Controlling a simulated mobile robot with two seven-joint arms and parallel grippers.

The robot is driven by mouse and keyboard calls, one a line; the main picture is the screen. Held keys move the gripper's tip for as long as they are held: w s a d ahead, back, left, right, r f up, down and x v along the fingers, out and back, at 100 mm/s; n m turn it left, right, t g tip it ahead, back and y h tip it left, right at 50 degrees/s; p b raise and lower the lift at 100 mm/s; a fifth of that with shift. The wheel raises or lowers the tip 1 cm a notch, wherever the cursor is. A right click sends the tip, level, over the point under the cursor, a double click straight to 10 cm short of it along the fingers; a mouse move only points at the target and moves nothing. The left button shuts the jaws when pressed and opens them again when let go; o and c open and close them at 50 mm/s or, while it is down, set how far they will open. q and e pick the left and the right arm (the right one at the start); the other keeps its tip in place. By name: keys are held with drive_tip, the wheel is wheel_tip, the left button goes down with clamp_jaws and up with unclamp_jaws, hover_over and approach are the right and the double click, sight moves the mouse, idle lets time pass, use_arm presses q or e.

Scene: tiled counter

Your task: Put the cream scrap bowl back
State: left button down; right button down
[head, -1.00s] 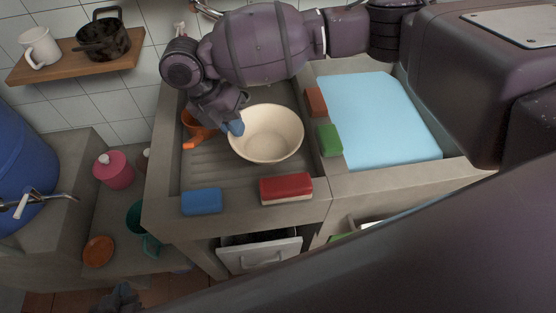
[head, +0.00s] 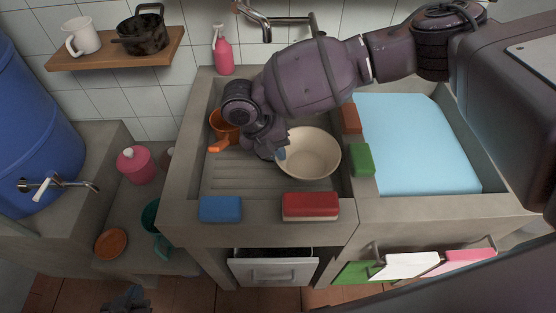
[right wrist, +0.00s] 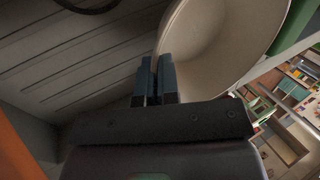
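The cream scrap bowl (head: 308,156) is over the ribbed left basin of the counter, close to the green sponge. My right gripper (head: 280,153) is at the bowl's left rim. In the right wrist view, the two blue-grey fingers (right wrist: 156,80) are close together with the wall of the bowl (right wrist: 215,45) between them. The bowl looks roughly level; whether it touches the basin floor I cannot tell. My left gripper (head: 128,298) is low at the bottom left, away from the bowl, and too dark to read.
A blue sponge (head: 220,209) and a red sponge (head: 310,206) lie on the front ledge. A green sponge (head: 362,160) and a brown-red block (head: 350,118) sit on the divider. An orange mug (head: 222,125) is behind my right gripper. Light-blue water (head: 415,145) fills the right basin.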

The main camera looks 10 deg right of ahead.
wheel_tip(320, 180, down, 3)
drive_tip(key=shift+f, duration=0.45)
drive_tip(key=shift+r, duration=0.1)
drive_tip(key=shift+f+b, duration=0.2)
drive_tip(key=shift+b, duration=0.1)
drive_tip(key=c, duration=1.4)
unclamp_jaws()
drive_tip(key=shift+o, duration=0.2)
